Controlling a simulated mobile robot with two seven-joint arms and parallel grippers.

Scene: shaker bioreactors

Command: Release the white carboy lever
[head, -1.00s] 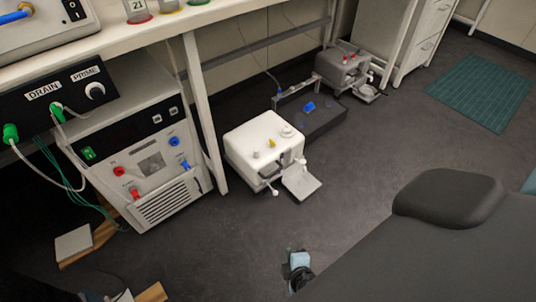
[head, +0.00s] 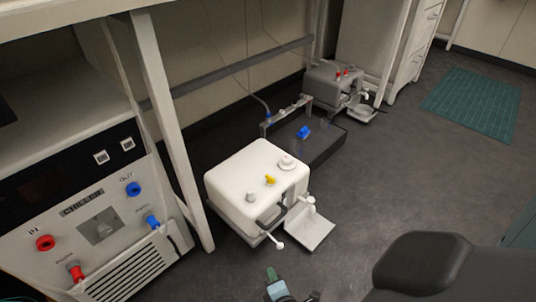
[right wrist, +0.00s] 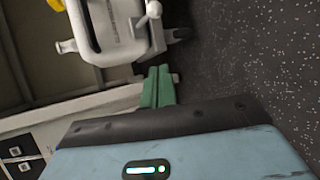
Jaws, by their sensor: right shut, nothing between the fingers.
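A white spigot (head: 310,202) hangs over a small grey tray (head: 318,232). My right gripper (head: 271,273) is shut and empty, just in front of the carboy. Its green fingers (right wrist: 157,86) are apart from the lever. My left gripper is out of view.
A white machine with ports (head: 110,225) stands at left, beside a white bench leg (head: 165,130). Behind the carboy are a dark tray with a blue piece (head: 304,131) and a grey carboy (head: 333,86). Floor to the right is open, with a green mat (head: 474,100).

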